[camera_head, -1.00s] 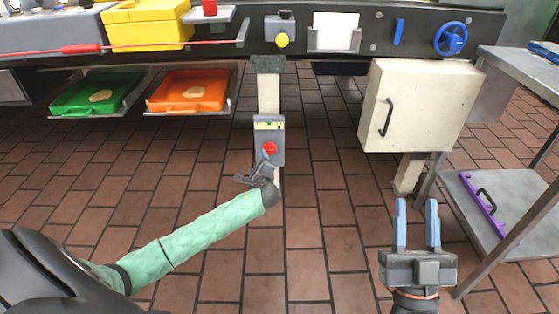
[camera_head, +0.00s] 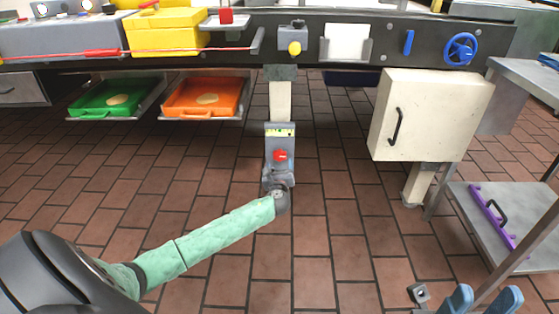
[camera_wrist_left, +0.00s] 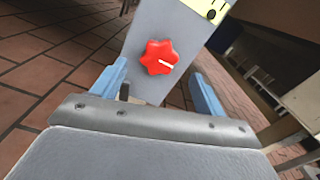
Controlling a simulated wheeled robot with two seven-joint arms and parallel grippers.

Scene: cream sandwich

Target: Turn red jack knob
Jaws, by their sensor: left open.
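The red jack knob (camera_head: 281,155) is on the front of a grey jack box (camera_head: 271,139) under the counter, below a yellow-green scale strip. In the left wrist view the star-shaped knob (camera_wrist_left: 159,57) has a white mark and lies between and ahead of my open fingers. My left gripper (camera_wrist_left: 163,88) is open, with blue fingers either side of the grey box, not visibly touching the knob. In the head view my left gripper (camera_head: 279,174) is just below the knob, its fingers hard to make out. My right gripper (camera_head: 484,300) is at the bottom right, its blue fingers apart and empty.
A cream cabinet (camera_head: 430,115) hangs right of the jack. A green tray (camera_head: 108,99) and an orange tray (camera_head: 205,98) sit at the left under the counter. A grey side table (camera_head: 500,215) stands at the right. The tiled floor around the jack is clear.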

